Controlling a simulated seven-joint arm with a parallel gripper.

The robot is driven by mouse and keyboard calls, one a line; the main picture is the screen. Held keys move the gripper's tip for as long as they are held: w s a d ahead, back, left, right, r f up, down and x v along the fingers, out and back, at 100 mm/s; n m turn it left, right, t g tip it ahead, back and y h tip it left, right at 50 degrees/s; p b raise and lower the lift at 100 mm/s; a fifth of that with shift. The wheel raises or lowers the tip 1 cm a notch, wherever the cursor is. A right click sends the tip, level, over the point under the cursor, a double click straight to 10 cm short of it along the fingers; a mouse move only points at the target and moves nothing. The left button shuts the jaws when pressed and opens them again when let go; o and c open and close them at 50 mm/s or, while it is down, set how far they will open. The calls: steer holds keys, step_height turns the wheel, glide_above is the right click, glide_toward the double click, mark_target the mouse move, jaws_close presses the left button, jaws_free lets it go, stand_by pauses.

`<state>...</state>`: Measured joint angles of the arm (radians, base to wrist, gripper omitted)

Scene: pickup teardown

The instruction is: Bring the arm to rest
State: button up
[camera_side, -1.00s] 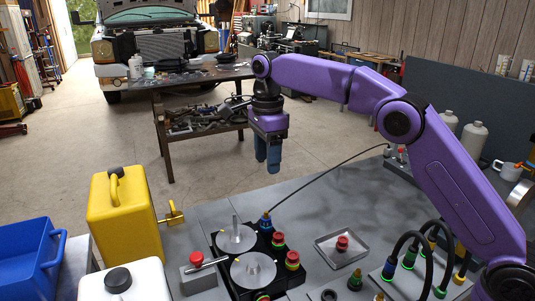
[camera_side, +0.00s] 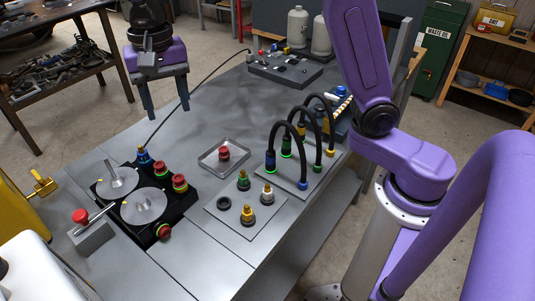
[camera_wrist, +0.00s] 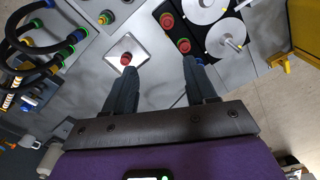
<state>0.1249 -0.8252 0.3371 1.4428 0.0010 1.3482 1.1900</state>
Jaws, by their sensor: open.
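My gripper (camera_side: 167,110) hangs fingers-down above the grey workbench (camera_side: 215,85), behind the black fixture as seen in the side view. Its two dark fingers are apart with nothing between them. In the wrist view the open gripper (camera_wrist: 160,66) points at the bench, with a small metal tray (camera_wrist: 139,47) holding a red-topped part (camera_wrist: 126,58) by one fingertip in the picture. The fingers look clear of the bench and parts. My purple arm stands at the right of the side view; its upper links are partly out of frame.
The black fixture (camera_side: 171,221) carries two silver discs, red-ringed parts and a thin black cable. A plate (camera_side: 226,218) with several fittings and a stand of curved black hoses (camera_side: 303,135) lie to the right. Gas bottles (camera_side: 297,30) stand behind.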

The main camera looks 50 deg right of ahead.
steer(key=s+d+f+n, duration=0.4)
steer(key=s+d+n, duration=0.5)
steer(key=s, duration=0.4)
steer(key=s+d+f+n, duration=0.4)
steer(key=s+d+n, duration=0.5)
steer(key=s, duration=0.5)
steer(key=shift+d+f, duration=0.15)
steer(key=shift+f, duration=0.2)
